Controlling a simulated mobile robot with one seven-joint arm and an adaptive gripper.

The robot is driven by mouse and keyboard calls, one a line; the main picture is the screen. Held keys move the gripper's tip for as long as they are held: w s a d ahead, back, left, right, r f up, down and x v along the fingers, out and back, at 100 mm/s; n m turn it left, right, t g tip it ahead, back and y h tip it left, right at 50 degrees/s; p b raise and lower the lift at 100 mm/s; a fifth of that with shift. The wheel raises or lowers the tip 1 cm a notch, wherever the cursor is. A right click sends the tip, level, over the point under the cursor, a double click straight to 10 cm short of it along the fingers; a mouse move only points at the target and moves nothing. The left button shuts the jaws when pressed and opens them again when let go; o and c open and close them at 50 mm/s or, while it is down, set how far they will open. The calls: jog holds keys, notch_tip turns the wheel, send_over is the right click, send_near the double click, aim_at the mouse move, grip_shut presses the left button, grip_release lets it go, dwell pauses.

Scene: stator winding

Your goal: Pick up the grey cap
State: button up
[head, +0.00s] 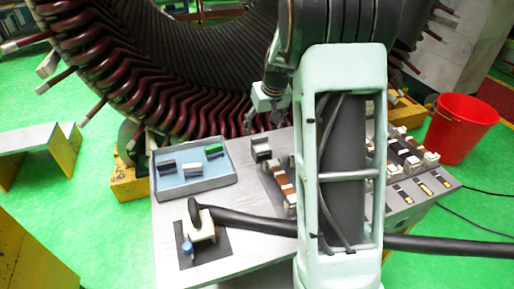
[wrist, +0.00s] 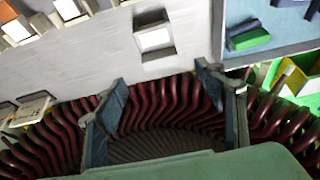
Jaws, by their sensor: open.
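A small grey block with a pale face (head: 261,148) stands on the table near its back edge, just right of the blue tray. It looks like the grey cap, though other small pieces in the tray also look greyish. In the wrist view the block (wrist: 155,38) lies beyond the fingertips, roughly in line with the gap between them. My gripper (head: 263,121) is open and empty, above and behind the block in the head view. Its two fingers, spread apart, also show in the wrist view (wrist: 163,78). They do not touch the block.
The blue tray (head: 195,188) holds several small blocks, one green (head: 213,149). The large stator (head: 180,80) with red-brown coils stands behind the table. A black cable (head: 250,221) crosses the table (head: 245,262). Fixtures fill the right side. A red bucket (head: 462,130) stands right.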

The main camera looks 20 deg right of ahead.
aim_at(260, 137)
jog(key=x, duration=0.4)
jog(key=shift+w+d+f, duration=0.1)
jog(key=shift+w+f, duration=0.05)
jog(key=shift+f, duration=0.2)
jog(key=shift+p+x, duration=0.8)
jog(key=shift+x, duration=2.05)
jog(key=c, duration=1.2)
jog(key=shift+c, duration=0.6)
jog(key=shift+r, duration=0.15)
